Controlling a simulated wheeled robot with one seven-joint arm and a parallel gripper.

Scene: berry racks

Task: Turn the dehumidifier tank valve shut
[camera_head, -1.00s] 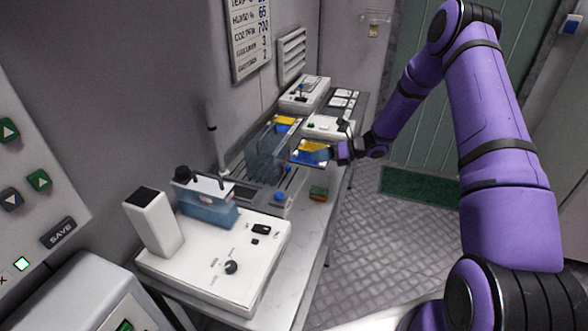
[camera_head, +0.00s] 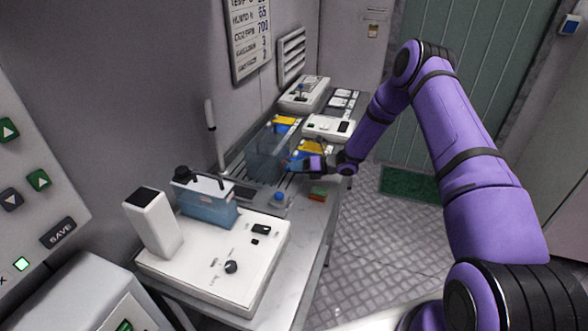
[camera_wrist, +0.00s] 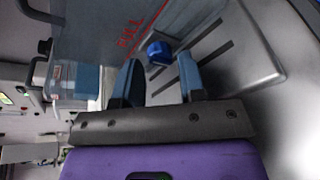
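In the wrist view the knob (camera_wrist: 158,52) lies ahead of the fingers, beside the tank (camera_wrist: 95,35) with red "FULL" lettering. My gripper (camera_wrist: 160,78) is open, its two blue-grey fingers apart with nothing between them. In the head view my gripper (camera_head: 292,162) is beyond the knob, at the tank's right side, apart from the knob. Whether the valve is open cannot be told.
A white console (camera_head: 215,262) with a dark knob and a blue-filled tank (camera_head: 205,204) stands nearer. White devices (camera_head: 328,126) stand farther back. The floor right of the bench is clear.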

